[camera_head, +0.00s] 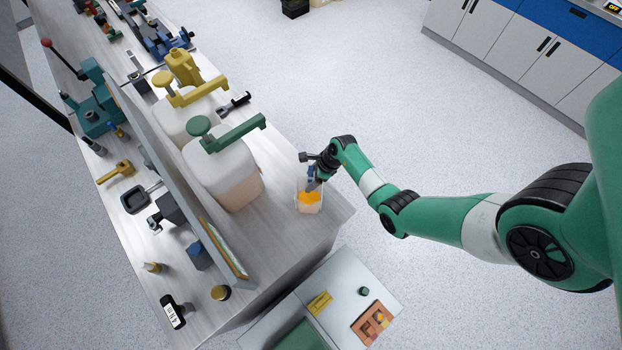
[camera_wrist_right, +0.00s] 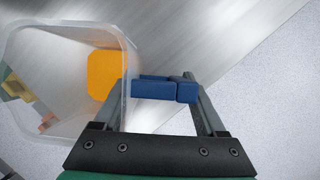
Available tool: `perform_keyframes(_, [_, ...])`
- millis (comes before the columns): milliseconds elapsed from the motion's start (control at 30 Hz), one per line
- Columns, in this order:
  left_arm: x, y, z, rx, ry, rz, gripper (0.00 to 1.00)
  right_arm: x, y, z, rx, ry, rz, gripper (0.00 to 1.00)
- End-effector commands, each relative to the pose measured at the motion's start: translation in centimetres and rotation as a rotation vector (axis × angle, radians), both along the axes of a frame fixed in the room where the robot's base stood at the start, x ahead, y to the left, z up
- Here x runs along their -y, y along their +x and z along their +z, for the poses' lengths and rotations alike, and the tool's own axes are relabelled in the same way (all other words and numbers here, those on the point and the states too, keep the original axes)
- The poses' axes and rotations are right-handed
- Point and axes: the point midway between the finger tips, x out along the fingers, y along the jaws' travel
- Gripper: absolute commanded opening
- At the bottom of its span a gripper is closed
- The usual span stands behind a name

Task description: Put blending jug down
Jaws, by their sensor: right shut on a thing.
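The blending jug (camera_head: 309,206) is a clear, open-topped container with an orange patch at its bottom. It is near the front right corner of the bench top (camera_head: 314,238). In the right wrist view the jug (camera_wrist_right: 62,104) fills the left side, with its blue handle (camera_wrist_right: 165,90) between my fingers. My right gripper (camera_head: 315,182) reaches in from the right and is shut on the jug at its handle. I cannot tell whether the jug's base touches the bench. My left gripper is not in view.
Two large white containers, one with a green dispenser (camera_head: 228,132) and one with a yellow dispenser (camera_head: 185,92), stand left of the jug. An upright divider (camera_head: 172,165) runs behind them. A lower side table (camera_head: 345,285) adjoins the bench's front end. Bench around the jug is clear.

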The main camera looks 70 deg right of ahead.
Motion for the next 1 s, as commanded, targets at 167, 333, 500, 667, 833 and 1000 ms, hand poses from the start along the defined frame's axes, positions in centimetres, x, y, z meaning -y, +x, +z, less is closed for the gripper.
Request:
perform_keyframes(167, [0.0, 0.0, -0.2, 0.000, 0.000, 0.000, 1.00, 0.0, 0.0, -0.3, 0.001, 0.000, 0.000, 0.00])
perform_keyframes(333, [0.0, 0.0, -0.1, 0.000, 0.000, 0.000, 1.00, 0.0, 0.0, -0.2, 0.000, 0.000, 0.000, 1.00])
perform_keyframes(500, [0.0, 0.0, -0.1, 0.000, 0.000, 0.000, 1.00, 0.0, 0.0, -0.2, 0.000, 0.001, 0.000, 1.00])
perform_keyframes(667, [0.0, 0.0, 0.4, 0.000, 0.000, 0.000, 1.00, 0.0, -0.1, 0.5, 0.000, 0.000, 0.000, 1.00])
perform_keyframes(833, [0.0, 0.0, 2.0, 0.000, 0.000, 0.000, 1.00, 0.4, -1.2, 3.7, 0.002, -0.001, -0.002, 1.00])
perform_keyframes(1000, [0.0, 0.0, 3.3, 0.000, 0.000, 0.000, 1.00, 0.9, -2.8, 7.6, 0.003, -0.003, -0.002, 1.00])
